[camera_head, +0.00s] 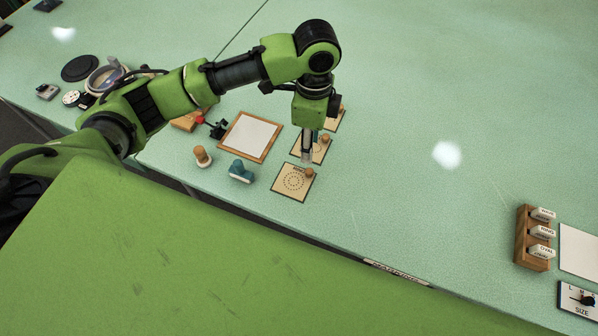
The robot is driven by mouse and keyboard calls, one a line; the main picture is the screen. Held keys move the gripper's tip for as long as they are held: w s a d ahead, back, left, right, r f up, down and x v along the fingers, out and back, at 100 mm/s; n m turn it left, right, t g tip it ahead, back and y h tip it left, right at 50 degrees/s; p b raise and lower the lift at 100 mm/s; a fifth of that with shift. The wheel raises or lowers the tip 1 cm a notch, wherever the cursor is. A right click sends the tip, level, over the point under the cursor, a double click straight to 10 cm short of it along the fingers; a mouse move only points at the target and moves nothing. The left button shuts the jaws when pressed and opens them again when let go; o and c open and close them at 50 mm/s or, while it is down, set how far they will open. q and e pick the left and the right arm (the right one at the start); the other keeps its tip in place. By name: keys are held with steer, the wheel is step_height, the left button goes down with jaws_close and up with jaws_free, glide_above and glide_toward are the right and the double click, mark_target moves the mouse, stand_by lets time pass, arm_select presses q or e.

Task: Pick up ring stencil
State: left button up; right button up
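The ring stencil (293,184) is a tan square card with a dotted ring and a small brown knob at its upper right corner. It lies flat on the green table, nearest its front edge in a row of similar cards. My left gripper (307,156) points down over the middle card (323,154), just behind the ring stencil, and partly hides that card. Its fingers look narrow and close together; whether they are open or touch anything is too small to tell. My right gripper is out of view.
A third card (338,117) lies behind. A labelled wooden rack (533,238) and a SIZE dial (579,299) are far right. The table's middle right is clear.

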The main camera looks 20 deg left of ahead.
arm_select(q)
glide_above(310, 171)
steer(key=f, duration=0.4)
steer(key=shift+w+a+f, duration=0.1)
steer(key=shift+a+f, duration=0.15)
steer(key=shift+f, duration=0.1)
steer(key=shift+f+p, duration=0.55)
steer(key=shift+f, duration=0.4)
step_height(310, 171, down, 4)
steer(key=shift+d+r+p, duration=0.15)
steer(key=shift+r+p, duration=0.05)
steer(key=shift+p, duration=0.25)
steer(key=shift+f, duration=0.4)
jaws_close()
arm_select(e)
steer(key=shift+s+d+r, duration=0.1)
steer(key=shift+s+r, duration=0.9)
